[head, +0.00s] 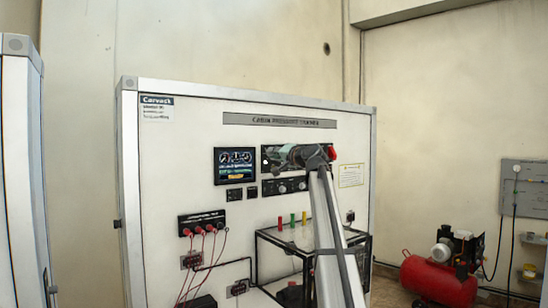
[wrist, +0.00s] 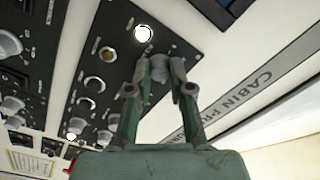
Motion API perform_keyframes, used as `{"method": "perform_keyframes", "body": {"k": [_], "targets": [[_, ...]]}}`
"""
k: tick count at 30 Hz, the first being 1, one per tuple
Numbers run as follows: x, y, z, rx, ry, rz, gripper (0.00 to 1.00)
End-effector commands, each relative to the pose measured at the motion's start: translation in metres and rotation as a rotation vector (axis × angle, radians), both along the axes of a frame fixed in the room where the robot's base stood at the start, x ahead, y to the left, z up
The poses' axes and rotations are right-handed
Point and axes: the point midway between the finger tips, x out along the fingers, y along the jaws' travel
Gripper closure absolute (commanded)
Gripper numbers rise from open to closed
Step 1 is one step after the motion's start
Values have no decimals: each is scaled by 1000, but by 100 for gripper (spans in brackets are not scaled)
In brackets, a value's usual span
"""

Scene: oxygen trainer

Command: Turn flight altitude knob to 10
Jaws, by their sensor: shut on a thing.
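A dark control panel (wrist: 112,62) with several knobs and lamps fills the left and middle of the wrist view. My gripper (wrist: 159,70) has one finger on each side of a grey knob (wrist: 158,62) near the panel's edge and is shut on it. The knob's label, pointer and scale cannot be read, so I cannot tell its setting. In the head view, my gripper (head: 290,157) reaches the upper dark panel (head: 268,154) on the white trainer board (head: 185,125), and my arm hides much of that panel.
A lit white lamp (wrist: 143,33) sits close to the held knob. Other knobs (wrist: 87,103) lie farther along the panel. A display screen (head: 235,165) is left of the panel. A framed stand (head: 270,237) with coloured pieces juts out below. A red compressor (head: 438,280) stands at right.

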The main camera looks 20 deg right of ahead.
Motion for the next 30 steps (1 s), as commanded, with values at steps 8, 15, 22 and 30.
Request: {"method": "perform_keyframes", "body": {"k": [8, 15, 22, 30], "targets": [[0, 0, 1, 57, 10, -1, 100], [0, 0, 1, 61, 11, -1, 100], [0, 0, 1, 60, 11, -1, 54], [0, 0, 0, 60, 13, -1, 54]]}}
